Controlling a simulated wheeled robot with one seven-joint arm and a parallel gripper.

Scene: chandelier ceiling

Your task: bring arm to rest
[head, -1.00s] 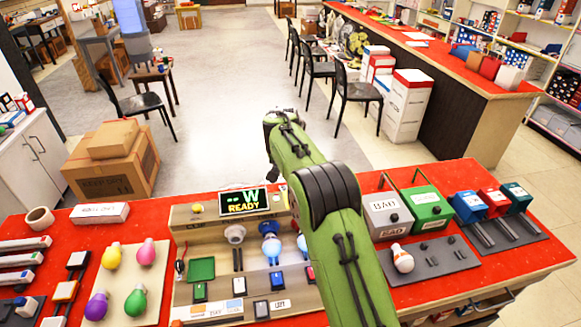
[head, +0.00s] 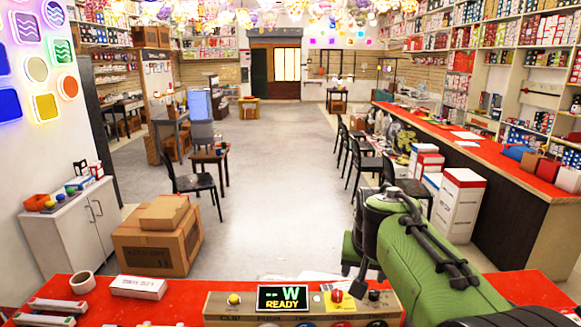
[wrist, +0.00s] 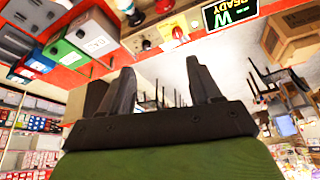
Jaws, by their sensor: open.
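My green arm (head: 430,250) is raised at the lower right of the head view, above the red worktable. My gripper (wrist: 159,68) shows in the wrist view as two dark fingers held well apart, with nothing between them. I cannot make out its fingertips in the head view. The wrist view is upside down, with the worktable's things along its top edge. The gripper touches nothing that I can see.
A red-topped worktable (head: 192,288) lies in front of me, with a display (head: 282,298) reading "W READY". Cardboard boxes (head: 157,238) stand beyond it at left. A long red counter (head: 480,150) and chairs are at right. The middle floor is clear.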

